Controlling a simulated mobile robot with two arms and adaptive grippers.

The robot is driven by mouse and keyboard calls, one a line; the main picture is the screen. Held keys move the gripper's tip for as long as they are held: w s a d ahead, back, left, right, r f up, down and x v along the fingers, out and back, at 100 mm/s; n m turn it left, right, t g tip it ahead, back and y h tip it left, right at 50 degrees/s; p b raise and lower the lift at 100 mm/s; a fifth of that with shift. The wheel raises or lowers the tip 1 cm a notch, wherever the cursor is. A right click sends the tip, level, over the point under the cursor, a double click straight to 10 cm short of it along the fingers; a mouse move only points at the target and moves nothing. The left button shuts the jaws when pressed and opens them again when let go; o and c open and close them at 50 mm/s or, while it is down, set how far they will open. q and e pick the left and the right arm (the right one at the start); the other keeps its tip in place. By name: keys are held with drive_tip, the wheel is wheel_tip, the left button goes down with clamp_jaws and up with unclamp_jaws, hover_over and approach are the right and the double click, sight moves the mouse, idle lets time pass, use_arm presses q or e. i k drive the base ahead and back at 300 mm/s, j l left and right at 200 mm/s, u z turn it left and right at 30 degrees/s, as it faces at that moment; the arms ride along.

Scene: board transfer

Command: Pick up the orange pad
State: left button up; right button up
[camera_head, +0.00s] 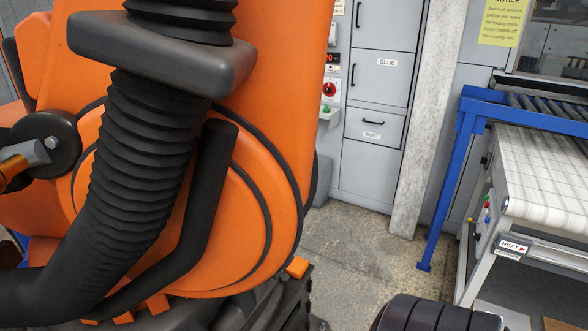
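I cannot make out a thing that is surely the orange pad. A small orange block (297,267) sits on the dark base of a big orange machine. Another small orange piece (561,325) is cut off by the bottom edge at the right. I cannot tell whether either is the pad. Neither of my grippers shows in the head view.
The big orange machine (262,150) with black ribbed hoses (140,160) fills the left half, close up. Grey cabinets (375,75) stand behind. A conveyor (545,170) with a blue frame (447,180) is at the right. Bare floor (350,250) shows between.

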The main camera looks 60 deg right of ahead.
sight(299, 266)
drive_tip(key=l, duration=1.1)
drive_tip(key=l+u, duration=0.1)
drive_tip(key=l, duration=1.05)
drive_tip(key=k+l, duration=0.15)
drive_tip(key=l, duration=0.95)
drive_tip(key=i+u, duration=0.05)
